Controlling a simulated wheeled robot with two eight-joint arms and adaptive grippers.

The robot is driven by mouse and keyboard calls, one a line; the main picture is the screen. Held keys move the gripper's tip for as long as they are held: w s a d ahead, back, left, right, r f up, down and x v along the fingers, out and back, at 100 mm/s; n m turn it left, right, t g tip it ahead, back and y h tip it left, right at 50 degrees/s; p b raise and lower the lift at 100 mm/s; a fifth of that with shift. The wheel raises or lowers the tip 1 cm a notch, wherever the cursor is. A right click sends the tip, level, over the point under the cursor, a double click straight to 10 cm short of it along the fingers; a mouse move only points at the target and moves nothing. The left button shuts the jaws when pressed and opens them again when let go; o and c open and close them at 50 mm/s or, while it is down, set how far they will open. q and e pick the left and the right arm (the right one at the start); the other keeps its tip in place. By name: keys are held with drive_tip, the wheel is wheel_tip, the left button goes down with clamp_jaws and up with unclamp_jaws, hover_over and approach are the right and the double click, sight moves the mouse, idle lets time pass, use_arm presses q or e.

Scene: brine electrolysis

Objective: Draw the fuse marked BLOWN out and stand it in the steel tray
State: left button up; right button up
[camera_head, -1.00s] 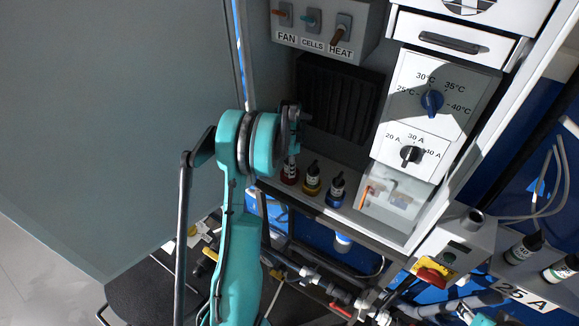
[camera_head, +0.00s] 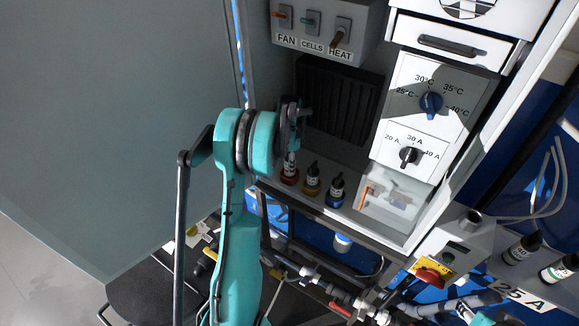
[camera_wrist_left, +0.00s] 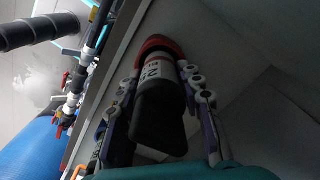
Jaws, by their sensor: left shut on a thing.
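My left gripper (camera_wrist_left: 160,110) is shut on a black-capped fuse (camera_wrist_left: 160,115) with a white label and a red ring at its far end. The label is only partly readable, and BLOWN cannot be made out in full. In the head view my left gripper (camera_head: 291,135) is above the shelf, and the fuse with the red base (camera_head: 289,177) shows below it, left of a yellow one (camera_head: 312,181) and a blue one (camera_head: 336,191). I cannot tell whether the held fuse is still seated. I cannot make out the steel tray.
A dark finned block (camera_head: 338,100) stands behind the fuses, under the switch box (camera_head: 322,30). A dial panel (camera_head: 430,110) rises to the right. Pipes and valves (camera_head: 335,290) run below the shelf. A grey panel (camera_head: 120,120) fills the left.

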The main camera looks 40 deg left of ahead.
use_arm(q)
drive_tip(key=shift+r, duration=0.1)
drive_tip(key=shift+r+p, duration=0.95)
drive_tip(key=shift+r, duration=1.25)
drive_tip(key=shift+f, duration=0.1)
